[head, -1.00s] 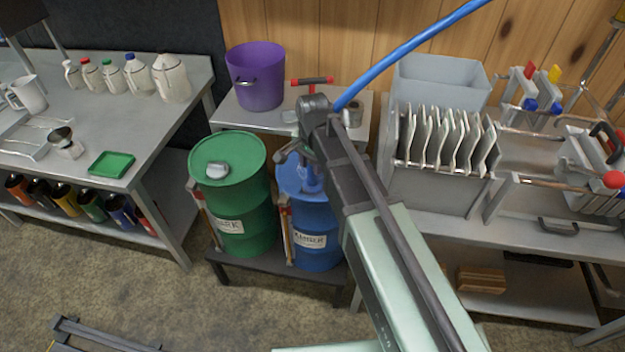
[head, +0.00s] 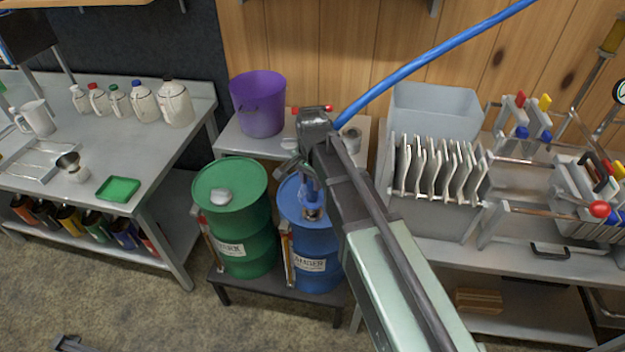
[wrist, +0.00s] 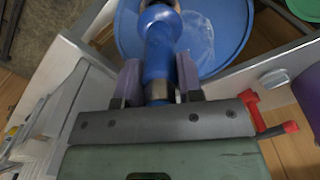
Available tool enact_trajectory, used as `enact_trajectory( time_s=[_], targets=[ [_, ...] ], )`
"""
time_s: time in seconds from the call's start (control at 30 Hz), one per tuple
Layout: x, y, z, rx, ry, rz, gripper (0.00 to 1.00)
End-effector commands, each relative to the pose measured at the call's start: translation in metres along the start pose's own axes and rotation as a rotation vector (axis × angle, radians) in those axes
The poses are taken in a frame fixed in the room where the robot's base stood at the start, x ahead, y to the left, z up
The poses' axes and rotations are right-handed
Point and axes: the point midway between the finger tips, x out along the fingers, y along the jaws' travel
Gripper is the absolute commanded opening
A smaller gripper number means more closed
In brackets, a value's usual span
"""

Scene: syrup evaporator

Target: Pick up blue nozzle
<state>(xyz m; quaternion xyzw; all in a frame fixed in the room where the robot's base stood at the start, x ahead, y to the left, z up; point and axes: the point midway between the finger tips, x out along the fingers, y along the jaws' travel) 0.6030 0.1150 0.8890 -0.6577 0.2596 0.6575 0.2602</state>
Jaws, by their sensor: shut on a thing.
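The blue nozzle (wrist: 157,50) is between the two fingers of my gripper (wrist: 159,82) in the wrist view, and my gripper is shut on it. The nozzle points away from the gripper, over the blue drum's lid (wrist: 212,35). In the head view the nozzle (head: 311,192) shows just under my gripper (head: 308,178), above the top of the blue drum (head: 311,240). Whether its tip touches the drum is not clear. My arm hides the right part of the drum.
A green drum (head: 232,225) stands left of the blue drum on a low dark stand (head: 228,287). Behind them a small table holds a purple bucket (head: 259,105). A plate rack (head: 438,175) stands to the right, and a blue hose (head: 430,58) runs up right from my arm.

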Motion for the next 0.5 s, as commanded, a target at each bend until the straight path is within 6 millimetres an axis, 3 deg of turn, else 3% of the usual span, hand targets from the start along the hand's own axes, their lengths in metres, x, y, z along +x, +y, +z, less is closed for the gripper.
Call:
enact_trajectory(
  time_s=[0.03, 0.3, 0.5],
  targets=[
    [-0.028, 0.0, 0.0, 0.0, 0.0, 0.0, 0.0],
    [-0.122, 0.0, 0.0, 0.0, 0.0, 0.0, 0.0],
    [-0.153, 0.0, 0.0, 0.0, 0.0, 0.0, 0.0]
  ],
)
